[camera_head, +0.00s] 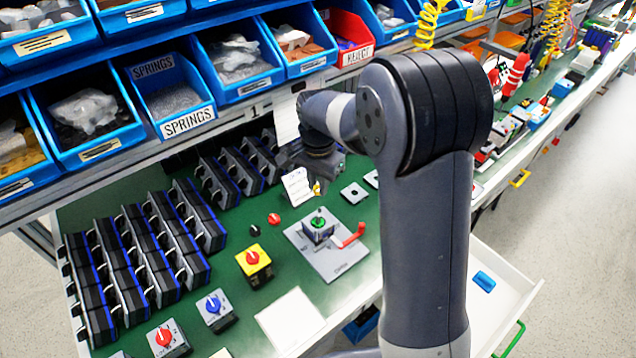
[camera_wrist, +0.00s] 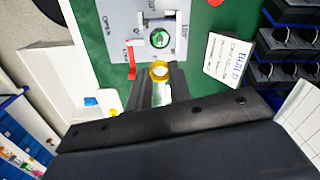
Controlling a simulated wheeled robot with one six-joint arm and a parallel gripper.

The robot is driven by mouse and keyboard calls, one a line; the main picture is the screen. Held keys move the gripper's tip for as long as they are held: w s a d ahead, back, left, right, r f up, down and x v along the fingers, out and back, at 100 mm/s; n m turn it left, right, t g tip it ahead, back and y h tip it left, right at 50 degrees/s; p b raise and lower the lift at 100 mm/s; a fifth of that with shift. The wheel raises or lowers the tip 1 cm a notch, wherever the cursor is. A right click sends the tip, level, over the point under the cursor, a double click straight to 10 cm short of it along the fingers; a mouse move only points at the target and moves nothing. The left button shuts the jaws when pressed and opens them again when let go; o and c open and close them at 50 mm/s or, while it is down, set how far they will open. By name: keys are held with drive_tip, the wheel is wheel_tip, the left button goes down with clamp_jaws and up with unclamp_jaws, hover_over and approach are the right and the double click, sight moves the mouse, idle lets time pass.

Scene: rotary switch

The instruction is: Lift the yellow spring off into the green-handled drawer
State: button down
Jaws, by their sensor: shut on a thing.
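The yellow spring (camera_wrist: 159,71) is a small ring between my fingertips in the wrist view. In the head view it is a tiny yellow spot (camera_head: 317,188) below my gripper (camera_head: 317,176). My gripper (camera_wrist: 158,80) is shut on the spring and holds it above the bench, beside the grey fixture plate (camera_head: 325,262). The switch with a green centre (camera_head: 318,221) sits in that fixture; it also shows in the wrist view (camera_wrist: 160,38). The white drawer (camera_head: 525,285) stands open at lower right, with a green handle (camera_head: 512,340). The drawer shows at left in the wrist view (camera_wrist: 62,75).
A blue piece (camera_head: 484,281) lies in the drawer. A red lever (camera_head: 352,235) sticks out from the fixture. A white card (camera_head: 298,186) stands near my gripper. Finished-looking switches, yellow with red knob (camera_head: 254,260) among them, stand at left. Blue bins (camera_head: 175,100) hang above.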

wheel_tip(320, 180, up, 6)
drive_tip(key=p, duration=0.4)
idle(0.6)
